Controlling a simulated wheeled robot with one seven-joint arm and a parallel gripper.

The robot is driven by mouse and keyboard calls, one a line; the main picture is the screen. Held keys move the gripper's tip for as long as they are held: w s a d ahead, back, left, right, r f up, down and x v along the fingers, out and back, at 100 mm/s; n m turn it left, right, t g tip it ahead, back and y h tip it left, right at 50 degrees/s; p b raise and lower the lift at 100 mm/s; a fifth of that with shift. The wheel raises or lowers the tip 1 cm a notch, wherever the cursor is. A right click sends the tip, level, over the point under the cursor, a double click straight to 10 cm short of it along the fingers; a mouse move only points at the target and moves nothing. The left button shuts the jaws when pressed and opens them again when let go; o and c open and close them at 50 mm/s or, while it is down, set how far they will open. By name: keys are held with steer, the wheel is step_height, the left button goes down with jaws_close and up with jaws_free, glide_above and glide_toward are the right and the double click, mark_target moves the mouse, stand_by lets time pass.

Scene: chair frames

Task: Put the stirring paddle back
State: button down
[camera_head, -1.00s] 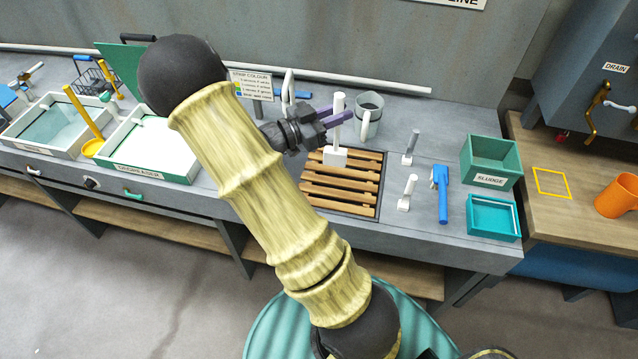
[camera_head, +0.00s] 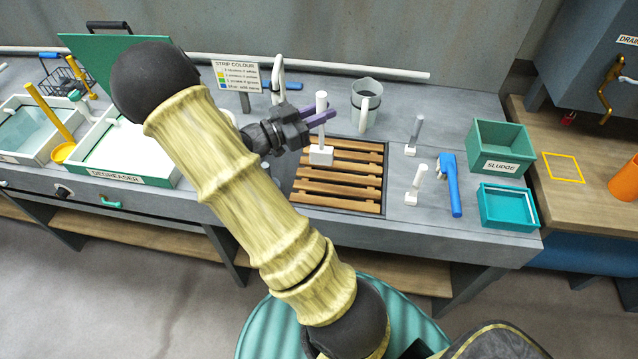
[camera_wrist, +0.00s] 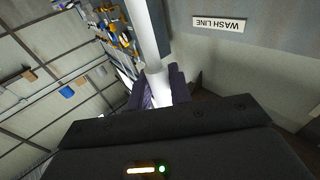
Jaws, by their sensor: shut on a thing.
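My gripper (camera_head: 320,117) is shut on the upright white shaft of the stirring paddle (camera_head: 321,155), which ends below in a white block. The block shows in front of the rear part of the wooden slatted rack (camera_head: 335,190); I cannot tell whether it touches the slats. In the wrist view, the white shaft (camera_wrist: 148,35) runs up from between the purple fingers of my gripper (camera_wrist: 158,88). The paddle's lower end is hidden there.
A grey jug (camera_head: 366,105) stands behind the rack. The green sludge bin (camera_head: 498,147) and teal tray (camera_head: 508,208) are farther right. The white degreaser tray (camera_head: 120,178) is left.

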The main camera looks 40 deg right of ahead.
steer(key=shift+s+d+f, duration=0.1)
steer(key=shift+s+f, duration=0.05)
steer(key=shift+s, duration=0.05)
glide_above(321, 149)
step_height(321, 149, down, 5)
steer(key=shift+s+r+p, duration=0.1)
steer(key=shift+s+p, duration=0.05)
steer(key=shift+p, duration=0.15)
steer(key=shift+f, duration=0.45)
steer(key=shift+f+p, duration=0.35)
steer(key=shift+f, duration=1.65)
